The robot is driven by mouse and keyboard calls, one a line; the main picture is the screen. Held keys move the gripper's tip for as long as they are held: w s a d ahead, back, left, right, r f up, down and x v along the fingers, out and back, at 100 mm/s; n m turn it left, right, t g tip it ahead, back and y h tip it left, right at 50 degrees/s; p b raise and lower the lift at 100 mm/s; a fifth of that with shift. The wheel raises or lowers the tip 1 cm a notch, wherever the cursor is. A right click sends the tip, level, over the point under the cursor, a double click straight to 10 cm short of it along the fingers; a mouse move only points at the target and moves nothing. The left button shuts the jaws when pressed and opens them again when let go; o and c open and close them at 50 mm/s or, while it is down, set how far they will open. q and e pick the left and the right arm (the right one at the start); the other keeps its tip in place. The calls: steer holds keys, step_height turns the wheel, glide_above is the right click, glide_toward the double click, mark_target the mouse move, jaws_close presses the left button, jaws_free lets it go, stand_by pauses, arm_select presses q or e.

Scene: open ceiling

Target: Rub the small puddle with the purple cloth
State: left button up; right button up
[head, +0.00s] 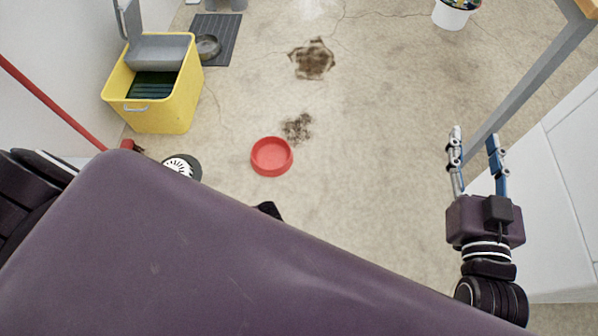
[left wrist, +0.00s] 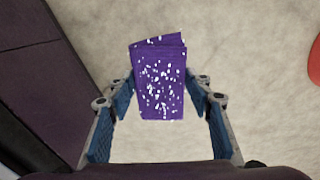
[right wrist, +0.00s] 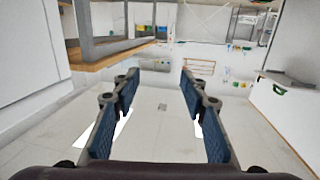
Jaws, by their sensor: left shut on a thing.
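The purple cloth (left wrist: 160,80), folded and speckled white, is between the fingers of my left gripper (left wrist: 162,110), which is shut on it. Pale floor shows below and around the cloth; I cannot tell how high it is. In the head view my own purple body hides the cloth and the left gripper. Two dark brown patches lie on the floor, a larger far one (head: 312,60) and a smaller near one (head: 298,127); I cannot tell whether either is the puddle. My right gripper (head: 474,137) is open and empty at the right; it also shows in the right wrist view (right wrist: 160,90).
A red bowl (head: 272,157) stands on the floor just below the smaller patch. A yellow bin (head: 180,100) with a grey lid stands left, beside a grey mat (head: 224,30) with a metal bowl (head: 208,46). A white bucket (head: 452,16) is far right.

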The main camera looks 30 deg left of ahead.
step_height(320, 180, down, 6)
steer(key=s+d+g+h+p, duration=0.1)
steer(key=g, duration=0.2)
steer(key=shift+s+d+f, duration=0.2)
steer(key=shift+s+d, duration=0.05)
steer(key=shift+s, duration=0.1)
